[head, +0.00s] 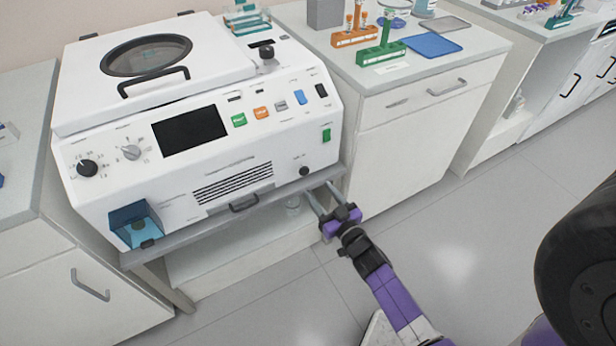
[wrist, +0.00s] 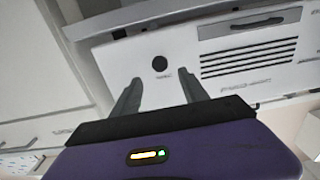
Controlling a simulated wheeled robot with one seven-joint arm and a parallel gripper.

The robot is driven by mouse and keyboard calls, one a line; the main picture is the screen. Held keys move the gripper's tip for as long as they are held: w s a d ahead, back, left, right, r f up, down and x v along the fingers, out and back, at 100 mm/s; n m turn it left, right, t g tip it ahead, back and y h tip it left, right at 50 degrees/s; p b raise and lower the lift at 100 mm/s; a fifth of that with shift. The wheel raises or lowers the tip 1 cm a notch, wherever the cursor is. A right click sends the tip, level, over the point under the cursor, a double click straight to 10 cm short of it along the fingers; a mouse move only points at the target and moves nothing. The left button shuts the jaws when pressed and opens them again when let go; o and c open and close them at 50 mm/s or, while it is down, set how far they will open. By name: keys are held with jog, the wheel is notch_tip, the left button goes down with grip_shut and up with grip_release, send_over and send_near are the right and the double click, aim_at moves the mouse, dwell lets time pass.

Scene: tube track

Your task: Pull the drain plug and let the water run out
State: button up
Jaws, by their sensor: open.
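The white bath machine (head: 200,120) stands on a grey bench with its front panel facing me. A round black plug (head: 304,171) sits in the lower right of that panel, with small lettering beside it. It also shows in the wrist view (wrist: 160,63), just beyond the fingertips. The lettering is too small to read. My gripper (head: 318,189) is open and empty in front of the plug. In the wrist view my gripper (wrist: 160,76) has one finger on each side of the plug's line, apart from it. No water is visible.
A vent grille and dark handle (head: 244,203) are left of the plug. A white cabinet (head: 420,120) with tube racks (head: 380,55) stands to the right. The floor (head: 440,240) is open.

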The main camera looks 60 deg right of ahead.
aim_at(305, 172)
jog(key=x, duration=0.7)
jog(key=shift+w+d, duration=0.2)
jog(key=shift+w, duration=0.1)
grip_shut()
dwell(1.2)
